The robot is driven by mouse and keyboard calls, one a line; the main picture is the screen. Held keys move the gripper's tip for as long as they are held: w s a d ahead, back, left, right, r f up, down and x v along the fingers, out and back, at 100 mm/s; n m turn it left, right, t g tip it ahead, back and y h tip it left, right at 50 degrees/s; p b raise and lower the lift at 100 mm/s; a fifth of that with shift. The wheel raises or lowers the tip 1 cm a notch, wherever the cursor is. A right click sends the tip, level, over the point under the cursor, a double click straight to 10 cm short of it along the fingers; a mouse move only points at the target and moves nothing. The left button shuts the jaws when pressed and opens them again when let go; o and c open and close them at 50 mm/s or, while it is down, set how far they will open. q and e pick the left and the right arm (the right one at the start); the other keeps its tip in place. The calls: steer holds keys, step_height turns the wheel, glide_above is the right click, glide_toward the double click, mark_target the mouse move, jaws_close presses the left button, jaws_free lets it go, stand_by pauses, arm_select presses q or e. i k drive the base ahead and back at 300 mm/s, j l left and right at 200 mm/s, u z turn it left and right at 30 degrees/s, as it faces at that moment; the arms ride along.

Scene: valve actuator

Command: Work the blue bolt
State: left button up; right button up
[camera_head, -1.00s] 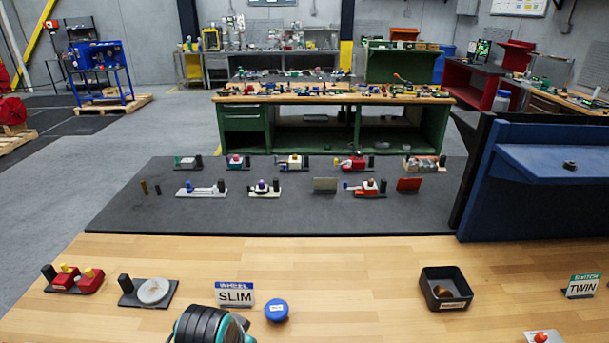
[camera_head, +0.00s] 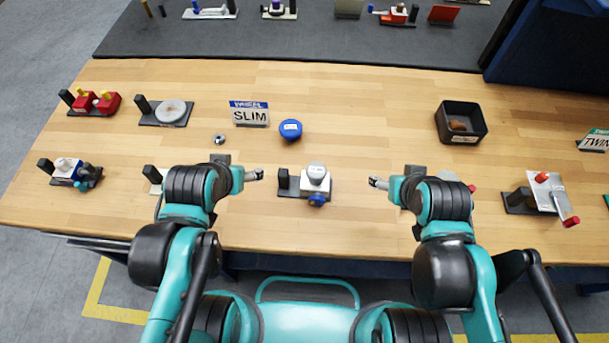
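A small device with a dark base (camera_head: 290,187) stands on the wooden bench between my grippers, with a black post at its left and a white, grey-topped cylinder (camera_head: 317,175). A blue knob-like part (camera_head: 317,200), possibly the blue bolt, sticks out at its near side. My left gripper (camera_head: 259,174) hovers left of this device, pointing right, apart from it. My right gripper (camera_head: 374,182) is to its right, pointing left, also apart. Both look empty; their fingers are too small to judge the opening.
A blue round cap (camera_head: 291,129) and SLIM sign (camera_head: 249,114) stand behind. A black bin (camera_head: 461,122) is at back right. A white-plate device (camera_head: 545,195) with red knobs is at right; another device (camera_head: 77,172) is at left. The bench between cap and bin is clear.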

mark_target(317, 199)
steer(key=k, duration=0.3)
steer(key=k+u, duration=0.1)
steer(key=u, duration=0.35)
steer(key=k+u, duration=0.15)
steer(key=u, duration=0.3)
steer(key=k+j+u, duration=0.1)
steer(key=u, duration=0.35)
steer(key=k+l+u, duration=0.1)
steer(key=l, duration=0.3)
steer(key=k+l+u, duration=0.1)
steer(key=l, duration=0.35)
steer(key=k+l+u, duration=0.1)
steer(key=k+l, duration=0.2)
steer(key=k+l+u, duration=0.1)
steer(key=l, duration=0.35)
steer(key=k, duration=0.1)
